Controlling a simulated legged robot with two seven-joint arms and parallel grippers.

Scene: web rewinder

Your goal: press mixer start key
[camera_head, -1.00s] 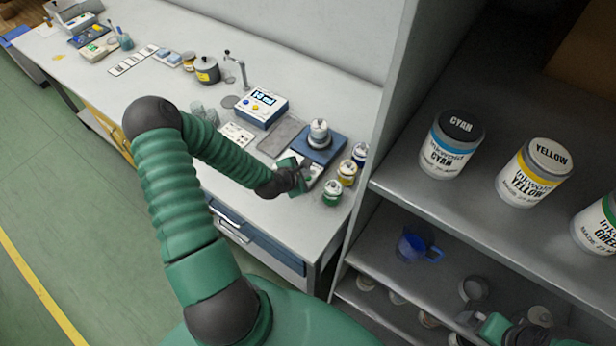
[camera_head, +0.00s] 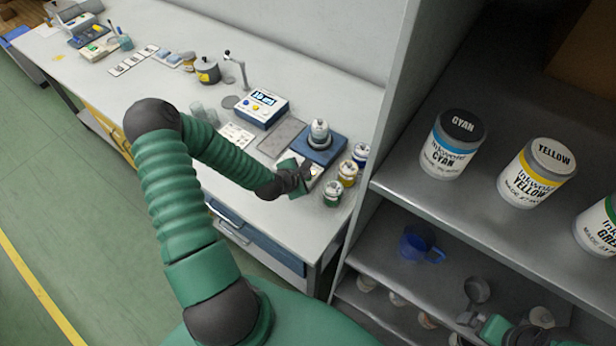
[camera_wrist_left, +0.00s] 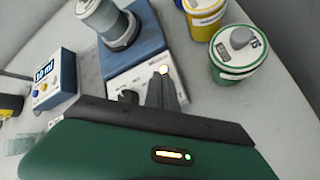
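The mixer (camera_head: 326,150) is a blue unit on the bench with a grey-lidded jar (camera_head: 319,131) on top. It also shows in the left wrist view (camera_wrist_left: 148,42). Its pale front panel (camera_wrist_left: 140,80) carries small labels and a lit yellowish-white key (camera_wrist_left: 163,70). My left gripper (camera_head: 303,173) is over this panel. In the left wrist view its dark finger (camera_wrist_left: 166,92) ends right by the lit key; contact cannot be told. Whether the fingers are apart is unclear. Part of my right arm shows at the lower right, its gripper indistinct.
Small ink jars with green (camera_head: 333,194), yellow (camera_head: 347,174) and blue bands stand right of the panel. A blue-white display unit (camera_head: 262,108) and a grey tray (camera_head: 281,138) lie left. A shelf (camera_head: 430,205) with large ink cans and a blue jug (camera_head: 420,245) stands right.

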